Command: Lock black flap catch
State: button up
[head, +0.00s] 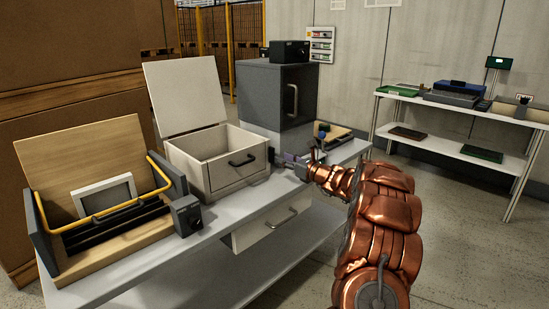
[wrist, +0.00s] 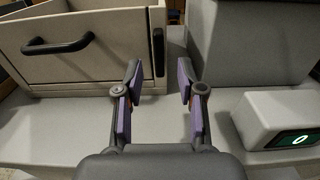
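A pale box (head: 212,167) stands on the grey table with its lid (head: 186,92) raised. Its front panel with a black handle (wrist: 58,44) is upright in the wrist view. A slim black upright bar (wrist: 158,52) sits at the right edge of that front; it looks like the flap catch. It also shows as a small dark mark in the head view (head: 270,154). My gripper (wrist: 158,80) is open and empty, its purple-padded fingers either side of the bar's line and apart from it. In the head view, my gripper (head: 296,161) is right of the box.
A grey cabinet (head: 266,98) stands behind and right of the box. A small pale device with a green-lit display (wrist: 278,122) sits right of my gripper. A wooden case with a yellow bar (head: 82,222) stands at left. The tabletop (wrist: 85,130) before the box is clear.

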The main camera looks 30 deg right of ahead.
aim_at(274, 155)
jog(key=shift+x, duration=2.75)
jog(key=shift+s+a, duration=0.1)
jog(key=shift+c, duration=0.4)
grip_shut()
